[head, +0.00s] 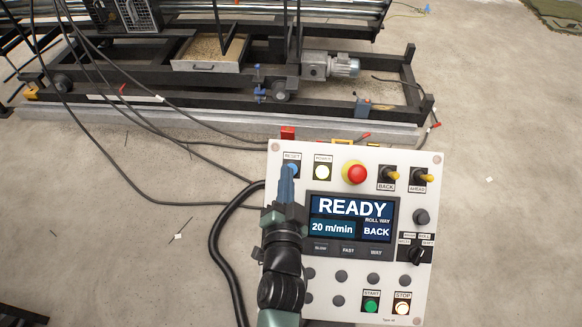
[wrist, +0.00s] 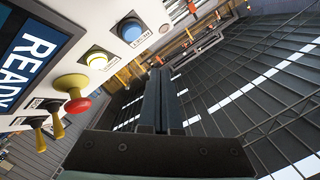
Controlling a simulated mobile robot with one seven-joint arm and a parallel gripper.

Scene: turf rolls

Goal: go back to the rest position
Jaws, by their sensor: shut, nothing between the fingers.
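My gripper (head: 287,172) is shut with nothing in it, over the upper left of the white control panel (head: 437,200). In the head view its fingertips overlap the blue RESET button (head: 293,170). In the wrist view the shut fingers (wrist: 160,72) show to the side of the blue button (wrist: 131,32), with a gap in the picture; the exact distance is unclear. The display (head: 350,217) reads READY, 20 m/min, BACK. The POWER button (head: 323,172) glows pale yellow. My arm hides part of the panel's lower left.
A red and yellow emergency knob (head: 355,173) and yellow-tipped levers (head: 390,175) stick out from the panel. Green START (head: 371,305) and lit STOP (head: 402,308) buttons sit low. A black cable (head: 214,250) loops left of it. A machine frame (head: 200,105) stands behind on a concrete floor.

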